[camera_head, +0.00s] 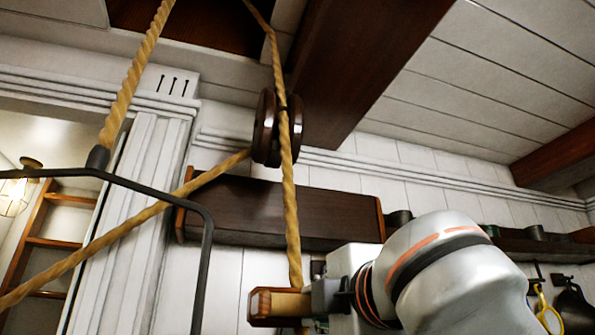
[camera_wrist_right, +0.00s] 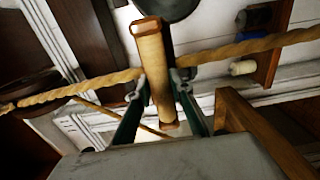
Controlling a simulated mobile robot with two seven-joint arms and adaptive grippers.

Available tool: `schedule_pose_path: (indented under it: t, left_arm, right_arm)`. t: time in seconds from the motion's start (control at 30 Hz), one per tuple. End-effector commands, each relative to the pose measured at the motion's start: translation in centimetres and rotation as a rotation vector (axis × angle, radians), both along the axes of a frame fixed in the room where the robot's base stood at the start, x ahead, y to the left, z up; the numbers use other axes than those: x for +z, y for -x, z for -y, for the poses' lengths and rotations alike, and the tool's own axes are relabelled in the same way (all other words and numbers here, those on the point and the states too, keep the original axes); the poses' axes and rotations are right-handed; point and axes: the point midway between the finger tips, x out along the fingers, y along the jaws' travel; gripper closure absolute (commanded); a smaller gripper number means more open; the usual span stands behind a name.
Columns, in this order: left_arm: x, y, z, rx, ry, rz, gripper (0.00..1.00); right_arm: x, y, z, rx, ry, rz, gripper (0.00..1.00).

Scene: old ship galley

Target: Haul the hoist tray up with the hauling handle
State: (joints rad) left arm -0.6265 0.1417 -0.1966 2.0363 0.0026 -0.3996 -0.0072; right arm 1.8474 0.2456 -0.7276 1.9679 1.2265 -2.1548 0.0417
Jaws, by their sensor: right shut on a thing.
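My right gripper (camera_head: 312,298) is shut on the handle. In the right wrist view the handle (camera_wrist_right: 152,50) stands between the two fingers of the gripper (camera_wrist_right: 160,88), with the rope (camera_wrist_right: 225,53) running crosswise. The hoist tray itself is not in view; a black metal bail (camera_head: 130,182), which looks like its hanger, hangs from another rope (camera_head: 135,70) at left. My left gripper is not in view.
A dark wooden pulley block (camera_head: 270,130) hangs near the middle, with a rope slanting down left from it. A dark wooden shelf box (camera_head: 280,212) is on the wall behind the rope. Ceiling beams (camera_head: 355,75) cross above. Utensils (camera_head: 545,308) hang at lower right.

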Motion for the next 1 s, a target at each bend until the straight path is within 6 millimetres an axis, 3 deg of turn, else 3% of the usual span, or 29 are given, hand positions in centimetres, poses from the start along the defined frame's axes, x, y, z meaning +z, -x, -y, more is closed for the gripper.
schedule_pose_path:
  t: [0.1,1.0]
  left_arm:
    - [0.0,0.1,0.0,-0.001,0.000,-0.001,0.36]
    - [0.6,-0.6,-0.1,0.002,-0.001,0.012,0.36]
  right_arm:
    - [-2.8,0.0,0.0,0.006,0.007,-0.010,1.00]
    - [-18.6,1.1,1.3,0.007,0.005,-0.013,1.00]
